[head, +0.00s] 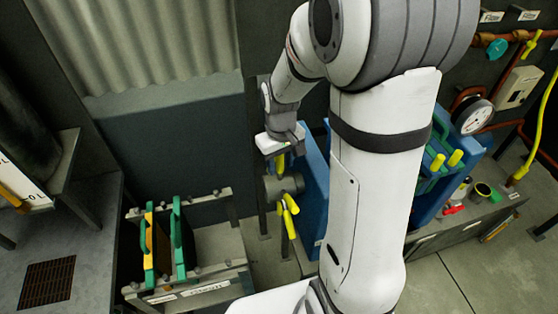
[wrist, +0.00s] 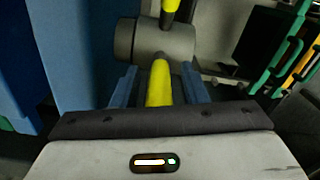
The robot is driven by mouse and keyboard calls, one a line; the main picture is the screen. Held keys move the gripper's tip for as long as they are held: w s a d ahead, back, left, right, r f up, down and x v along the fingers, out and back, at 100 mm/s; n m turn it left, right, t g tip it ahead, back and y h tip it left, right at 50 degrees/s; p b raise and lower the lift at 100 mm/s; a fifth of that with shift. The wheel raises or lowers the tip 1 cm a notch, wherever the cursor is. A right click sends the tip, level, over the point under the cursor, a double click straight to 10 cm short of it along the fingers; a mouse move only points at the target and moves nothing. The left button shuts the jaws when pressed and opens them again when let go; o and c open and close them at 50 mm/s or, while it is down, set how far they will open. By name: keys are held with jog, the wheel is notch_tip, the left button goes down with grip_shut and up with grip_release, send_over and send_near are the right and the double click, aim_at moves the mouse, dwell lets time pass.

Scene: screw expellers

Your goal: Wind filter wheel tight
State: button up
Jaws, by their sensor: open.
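The filter wheel (head: 284,187) is a grey hub with several yellow spokes, mounted at the left side of a blue filter press plate (head: 315,190). My gripper (head: 280,152) is above the hub, pointing down at it. In the wrist view the hub (wrist: 155,42) lies just ahead of the fingertips. One yellow spoke (wrist: 160,84) runs between the two blue fingers of my gripper (wrist: 160,74). The fingers are open, with a gap on each side of the spoke. Another yellow spoke shows beyond the hub. My arm hides much of the press in the head view.
A rack (head: 205,288) with green and yellow-edged plates stands at the lower left. A grey bench (head: 85,262) is at the far left. A pressure gauge (head: 473,116), pipes and a counter (head: 440,232) with small items are at the right.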

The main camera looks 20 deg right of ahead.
jog(key=shift+c, duration=0.3)
grip_shut()
